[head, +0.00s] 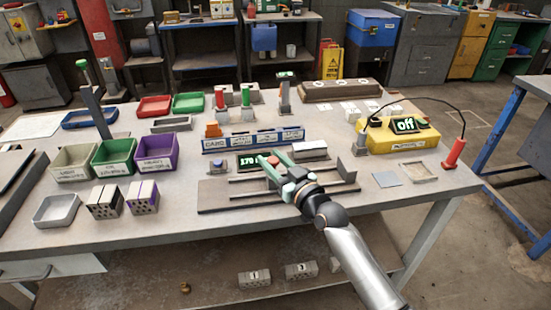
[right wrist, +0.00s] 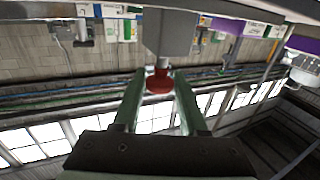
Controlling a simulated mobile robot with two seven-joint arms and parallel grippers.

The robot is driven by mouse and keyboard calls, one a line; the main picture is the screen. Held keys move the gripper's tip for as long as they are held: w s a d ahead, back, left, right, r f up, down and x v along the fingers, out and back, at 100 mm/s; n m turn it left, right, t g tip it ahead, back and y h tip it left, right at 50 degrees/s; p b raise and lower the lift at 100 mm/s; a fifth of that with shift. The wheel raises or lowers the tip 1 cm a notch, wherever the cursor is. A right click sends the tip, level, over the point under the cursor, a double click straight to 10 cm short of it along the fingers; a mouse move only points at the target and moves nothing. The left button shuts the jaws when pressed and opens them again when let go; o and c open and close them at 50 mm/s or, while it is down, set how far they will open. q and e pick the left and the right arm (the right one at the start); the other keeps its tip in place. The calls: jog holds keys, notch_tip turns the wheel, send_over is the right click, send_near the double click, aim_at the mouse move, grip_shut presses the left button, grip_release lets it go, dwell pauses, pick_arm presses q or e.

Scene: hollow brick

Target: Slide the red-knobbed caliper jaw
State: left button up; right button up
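The caliper is a dark flat base with rails (head: 225,194) near the front of the workbench, with a lit green display (head: 247,161) behind it. My right gripper (head: 270,160) reaches over it from the lower right. Its green fingers lie on either side of the jaw's red knob (head: 273,159). In the right wrist view the red knob (right wrist: 159,80), on a grey block (right wrist: 168,32), sits between the fingertips (right wrist: 158,75), with narrow gaps beside it. The gripper and wrist hide part of the rails and jaw. My left gripper is not in view.
A blue labelled rack (head: 253,140) stands behind the caliper. A yellow box reading "off" (head: 405,138) with a cable and red probe (head: 455,153) is at right. Bins (head: 113,157) and hollow bricks (head: 105,202) are at left. The bench front between bricks and caliper is clear.

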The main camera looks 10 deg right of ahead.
jog(key=shift+o, duration=1.7)
jog(key=shift+s+d, duration=0.1)
jog(key=v, duration=1.2)
jog(key=shift+s, duration=0.15)
jog(key=s+d+f+m+g+h+p, duration=0.1)
jog(key=s+f+g+h+p, duration=0.1)
jog(key=s+f, duration=0.8)
jog(key=s+d+f+m+g+h+p, duration=0.1)
jog(key=s+d+f+g+h+p, duration=0.1)
jog(key=s+f, duration=0.9)
jog(key=s+g+h+p, duration=0.1)
jog(key=g+p, duration=0.1)
jog(key=g, duration=0.1)
jog(key=shift+s+d+f+m, duration=0.3)
jog(key=shift+d+m, duration=0.05)
jog(key=shift+m, duration=0.05)
